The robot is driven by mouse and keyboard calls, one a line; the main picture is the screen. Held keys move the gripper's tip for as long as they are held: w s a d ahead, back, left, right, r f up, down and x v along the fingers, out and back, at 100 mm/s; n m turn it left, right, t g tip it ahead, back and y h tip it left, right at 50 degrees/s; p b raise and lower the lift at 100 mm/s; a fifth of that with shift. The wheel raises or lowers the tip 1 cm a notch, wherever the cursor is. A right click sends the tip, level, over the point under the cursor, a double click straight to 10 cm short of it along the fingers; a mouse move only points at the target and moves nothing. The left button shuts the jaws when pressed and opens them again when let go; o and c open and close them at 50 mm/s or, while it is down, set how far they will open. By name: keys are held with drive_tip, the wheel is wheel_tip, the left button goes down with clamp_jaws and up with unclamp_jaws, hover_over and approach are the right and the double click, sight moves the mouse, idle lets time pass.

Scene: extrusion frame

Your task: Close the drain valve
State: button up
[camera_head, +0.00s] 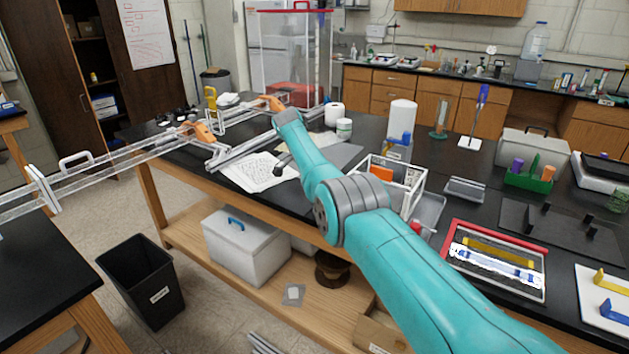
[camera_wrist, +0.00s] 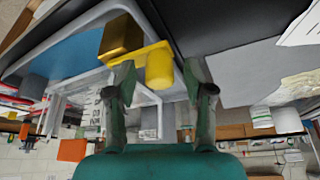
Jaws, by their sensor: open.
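In the wrist view, a brass-coloured block (camera_wrist: 121,36) with a yellow handle (camera_wrist: 158,68) shows at the top centre; it looks like the drain valve. The yellow handle has a flat bar and a rounded end. My gripper (camera_wrist: 161,74) is open, with one finger on each side of the rounded end. I cannot tell whether either finger touches it. Whether the valve stands open or closed is not clear. In the head view my arm hides the gripper, and I cannot make out the valve there.
In the wrist view, a grey-framed blue surface (camera_wrist: 66,50) lies beside the block. In the head view, the black bench carries a white wire rack (camera_head: 403,165), papers (camera_head: 258,170), white containers (camera_head: 334,114) and a red-framed tray (camera_head: 497,291). A black bin (camera_head: 140,280) stands on the floor.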

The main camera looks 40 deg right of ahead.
drive_tip(key=shift+r, duration=0.1)
drive_tip(key=v, duration=1.1)
drive_tip(key=shift+a+r, duration=0.15)
drive_tip(key=shift+r, duration=0.25)
